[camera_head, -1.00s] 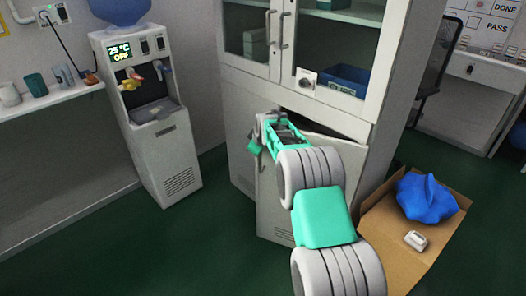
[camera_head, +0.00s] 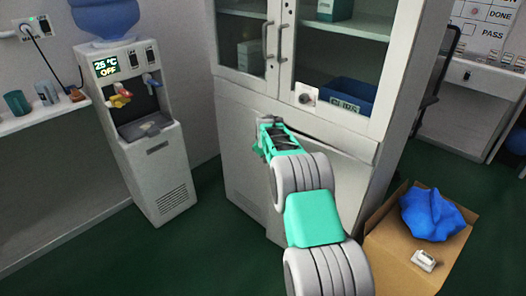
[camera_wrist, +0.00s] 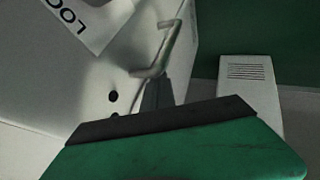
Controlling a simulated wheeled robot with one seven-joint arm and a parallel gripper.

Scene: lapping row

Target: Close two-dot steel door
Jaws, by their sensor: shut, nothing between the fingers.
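The two-dot steel door (camera_head: 352,183) is the pale lower door of the cabinet, partly hidden behind my arm. A narrow dark gap shows along its top edge, so it stands slightly ajar. In the wrist view, two dark dots (camera_wrist: 114,105) show on a pale panel beside a bent metal handle (camera_wrist: 160,50). My gripper (camera_head: 264,137) is shut and empty, at the upper left part of the door front. Its dark-edged green body (camera_wrist: 180,145) fills the bottom of the wrist view. I cannot tell whether the fingers touch the door.
The upper glass doors (camera_head: 330,70) are shut, with a blue bin (camera_head: 340,94) inside. A water dispenser (camera_head: 150,150) stands left. A cardboard box (camera_head: 395,262) with a blue bag (camera_head: 432,213) lies on the floor at right. Green floor is free between dispenser and cabinet.

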